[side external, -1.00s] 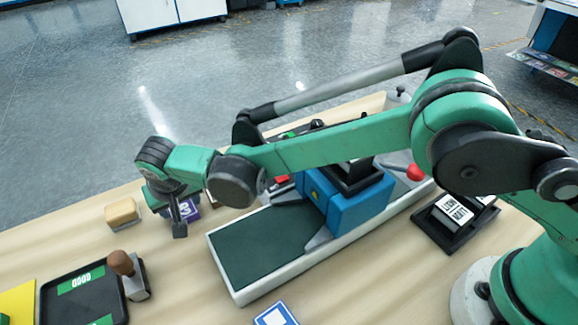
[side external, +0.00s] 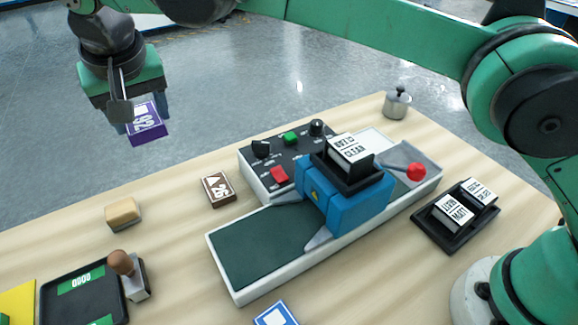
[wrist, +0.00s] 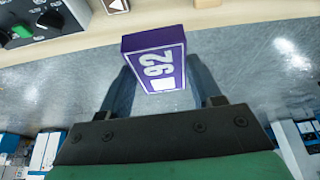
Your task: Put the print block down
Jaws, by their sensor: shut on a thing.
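A brown print block (side external: 218,189) with a white triangle and a number lies on the table beside the laminating machine (side external: 340,205).
A tan block (side external: 123,212), a black tray (side external: 85,292) and a wooden-handled stamp (side external: 130,275) stand at the left. A black holder with white label blocks (side external: 455,220) is at the right.

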